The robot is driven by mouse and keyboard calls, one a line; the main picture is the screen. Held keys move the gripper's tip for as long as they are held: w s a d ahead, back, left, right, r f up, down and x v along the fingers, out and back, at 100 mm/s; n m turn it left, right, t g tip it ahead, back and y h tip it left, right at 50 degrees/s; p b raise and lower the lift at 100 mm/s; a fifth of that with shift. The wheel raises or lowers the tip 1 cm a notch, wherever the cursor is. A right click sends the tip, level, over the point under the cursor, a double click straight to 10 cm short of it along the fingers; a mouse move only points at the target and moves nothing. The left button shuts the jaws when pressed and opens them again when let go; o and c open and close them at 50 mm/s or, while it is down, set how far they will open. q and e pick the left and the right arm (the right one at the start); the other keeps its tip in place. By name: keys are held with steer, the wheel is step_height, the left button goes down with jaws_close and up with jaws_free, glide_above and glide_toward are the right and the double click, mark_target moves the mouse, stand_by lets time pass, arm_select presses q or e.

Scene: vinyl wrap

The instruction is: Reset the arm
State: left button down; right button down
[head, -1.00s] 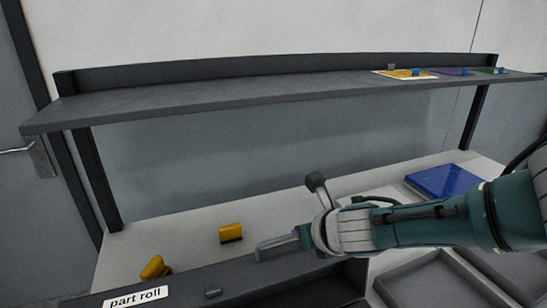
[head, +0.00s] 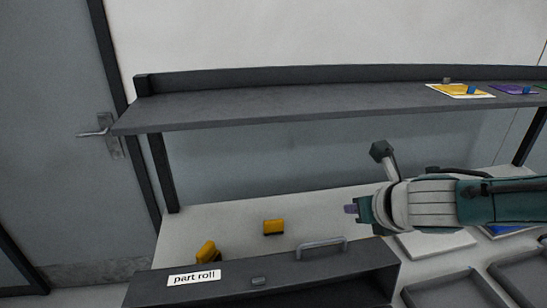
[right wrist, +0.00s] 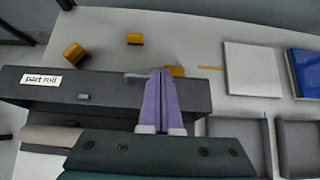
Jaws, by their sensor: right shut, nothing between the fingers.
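My right arm comes in from the right in the head view. Its right gripper (head: 351,209) is above the table, just past the right end of the dark part roll box (head: 330,276). In the right wrist view the purple fingers (right wrist: 160,100) are together with nothing between them, over the right part of the box. My left gripper is not in view.
Two yellow blocks (head: 273,227) (head: 207,251) stand on the table behind the box. Dark trays (head: 455,292), a white panel (right wrist: 252,68) and a blue item (right wrist: 303,72) are at the right. A dark shelf (head: 270,103) spans above, holding coloured cards (head: 460,90).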

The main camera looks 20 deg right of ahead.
steer(key=s+a+m+g+y, duration=0.1)
steer(key=s+a+m, duration=0.55)
steer(key=a, duration=0.25)
steer(key=s+a+m+g+y, duration=0.2)
steer(key=s+a+m, duration=0.4)
steer(key=a+m, duration=0.25)
steer(key=s+d+r+m+g, duration=0.3)
steer(key=s+r+m, duration=0.4)
steer(key=s+m, duration=0.75)
step_height(320, 180, up, 15)
steer(key=w+m+p, duration=0.1)
steer(key=p, duration=1.3)
steer(key=shift+d+m+h+p, duration=0.2)
steer(key=shift+m+h+p, duration=0.1)
steer(key=shift+m, duration=0.05)
steer(key=shift+w, duration=0.1)
